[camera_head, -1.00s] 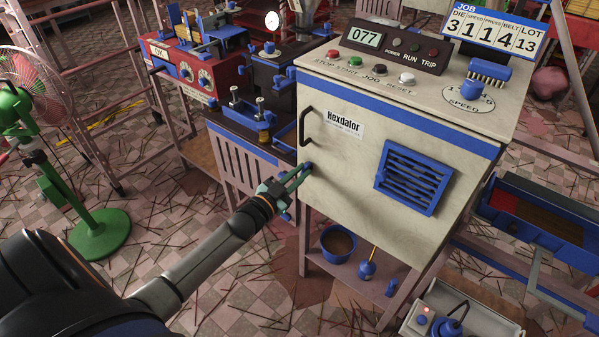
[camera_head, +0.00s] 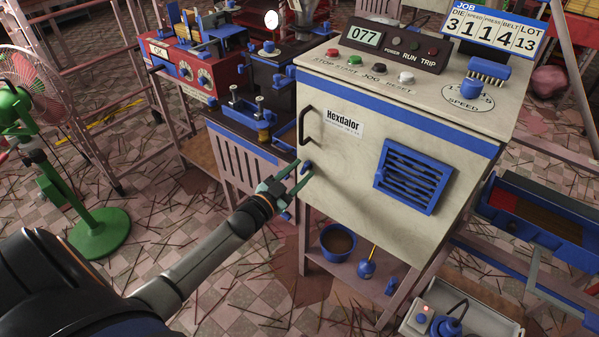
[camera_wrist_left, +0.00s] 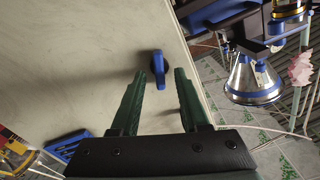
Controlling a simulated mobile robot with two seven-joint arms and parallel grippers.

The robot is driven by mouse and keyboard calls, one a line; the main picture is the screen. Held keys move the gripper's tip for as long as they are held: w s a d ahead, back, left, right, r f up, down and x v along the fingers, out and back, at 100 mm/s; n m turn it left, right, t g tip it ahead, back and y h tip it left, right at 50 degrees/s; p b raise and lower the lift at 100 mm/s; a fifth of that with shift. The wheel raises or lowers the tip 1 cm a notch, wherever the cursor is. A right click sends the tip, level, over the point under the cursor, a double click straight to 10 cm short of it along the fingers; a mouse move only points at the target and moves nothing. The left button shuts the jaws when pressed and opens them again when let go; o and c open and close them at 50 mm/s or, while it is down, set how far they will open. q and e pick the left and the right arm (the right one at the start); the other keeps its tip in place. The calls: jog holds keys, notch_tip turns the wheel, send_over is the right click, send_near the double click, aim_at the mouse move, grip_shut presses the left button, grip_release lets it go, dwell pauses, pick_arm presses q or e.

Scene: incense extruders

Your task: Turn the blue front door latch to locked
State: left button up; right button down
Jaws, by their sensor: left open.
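The blue front door latch (camera_head: 306,167) is a small knob on the left edge of the cream cabinet door (camera_head: 350,210), below the dark door handle (camera_head: 305,125). In the left wrist view the latch (camera_wrist_left: 158,70) is an elongated blue piece, its long side running roughly up and down the picture. My left gripper (camera_head: 298,173) is open with green fingers, right at the latch. In the wrist view its fingertips (camera_wrist_left: 161,76) lie either side of the latch's line, with the latch just beyond them. I cannot tell whether they touch it. My right gripper is not in view.
A blue louvred vent (camera_head: 413,178) is on the same door. A dark bench with blue fittings (camera_head: 250,125) stands left of the cabinet. A green fan (camera_head: 100,230) is far left.

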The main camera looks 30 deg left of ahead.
pick_arm(q)
jog(key=shift+s, duration=0.1)
jog(key=s+a+p, duration=0.1)
jog(key=s, duration=1.1)
jog(key=shift+s, duration=0.15)
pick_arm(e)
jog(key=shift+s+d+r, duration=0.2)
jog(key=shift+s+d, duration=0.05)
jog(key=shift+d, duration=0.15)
pick_arm(q)
jog(key=s+d+f+n+g+p, duration=0.1)
jog(key=s+d+f+g+p, duration=0.1)
jog(key=s+d+g+p, duration=0.2)
jog(key=s+d+f+n+g+p, duration=0.2)
jog(key=s+d+g+p, duration=0.3)
jog(key=s+d, duration=0.5)
jog(key=d+p, duration=0.1)
jog(key=d, duration=0.3)
jog(key=shift+f+h, duration=0.15)
jog(key=shift+h, duration=0.25)
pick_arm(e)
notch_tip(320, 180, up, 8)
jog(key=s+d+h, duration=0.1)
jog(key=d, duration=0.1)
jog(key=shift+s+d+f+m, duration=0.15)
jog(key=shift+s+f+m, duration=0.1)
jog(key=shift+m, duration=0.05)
